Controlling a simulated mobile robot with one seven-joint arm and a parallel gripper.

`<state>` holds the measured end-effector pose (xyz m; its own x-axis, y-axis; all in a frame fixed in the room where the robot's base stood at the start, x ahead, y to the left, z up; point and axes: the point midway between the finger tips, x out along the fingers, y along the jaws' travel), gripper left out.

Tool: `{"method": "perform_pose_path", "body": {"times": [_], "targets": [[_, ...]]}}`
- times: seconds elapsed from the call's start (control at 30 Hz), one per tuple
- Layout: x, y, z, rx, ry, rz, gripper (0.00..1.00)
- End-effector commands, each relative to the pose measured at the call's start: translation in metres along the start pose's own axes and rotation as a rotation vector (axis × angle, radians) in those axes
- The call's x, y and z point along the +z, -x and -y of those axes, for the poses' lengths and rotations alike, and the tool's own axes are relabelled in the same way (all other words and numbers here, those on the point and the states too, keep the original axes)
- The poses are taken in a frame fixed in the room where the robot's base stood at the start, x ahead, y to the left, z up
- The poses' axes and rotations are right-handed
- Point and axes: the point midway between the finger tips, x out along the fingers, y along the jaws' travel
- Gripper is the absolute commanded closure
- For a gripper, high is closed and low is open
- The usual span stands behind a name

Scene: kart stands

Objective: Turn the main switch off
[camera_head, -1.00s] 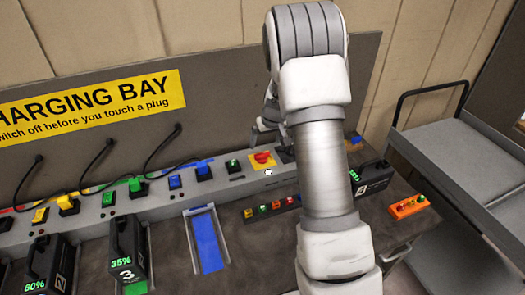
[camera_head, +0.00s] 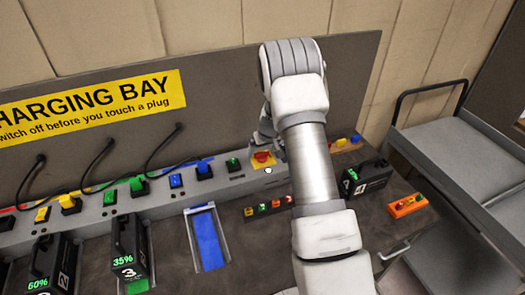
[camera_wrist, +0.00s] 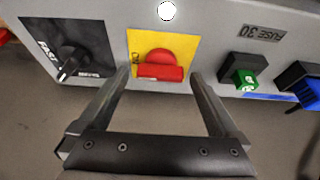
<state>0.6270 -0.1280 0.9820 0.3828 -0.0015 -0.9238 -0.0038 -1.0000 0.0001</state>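The main switch is a red rotary handle (camera_wrist: 160,66) on a yellow plate (camera_wrist: 188,48), set in the grey charging rail. In the head view the red handle (camera_head: 262,156) shows just left of my forearm. My gripper (camera_wrist: 161,77) is open and empty. In the wrist view its two fingers stand apart, one to each side of the red handle, with the tips near the plate's lower corners. I cannot tell whether they touch it. In the head view the gripper (camera_head: 266,138) is partly hidden by my arm.
A black dial (camera_wrist: 72,62) sits beside the yellow plate. A green plug switch (camera_wrist: 244,78) and a blue one (camera_wrist: 308,92) sit on the other side. A white round spot (camera_wrist: 167,11) is close by. Battery packs (camera_head: 130,250) and an empty blue slot (camera_head: 208,240) lie in front.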

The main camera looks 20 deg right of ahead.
Motion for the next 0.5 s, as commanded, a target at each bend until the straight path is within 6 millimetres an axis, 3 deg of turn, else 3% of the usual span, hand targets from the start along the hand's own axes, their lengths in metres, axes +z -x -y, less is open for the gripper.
{"method": "perform_pose_path", "body": {"times": [0.07, 0.4, 0.5], "targets": [[0.0000, 0.0002, 0.0000, 0.000, 0.000, 0.000, 0.18], [0.0000, 0.0004, -0.0001, 0.000, 0.000, 0.000, 0.79], [0.0000, 0.0002, -0.0001, 0.000, 0.001, 0.000, 0.83]]}}
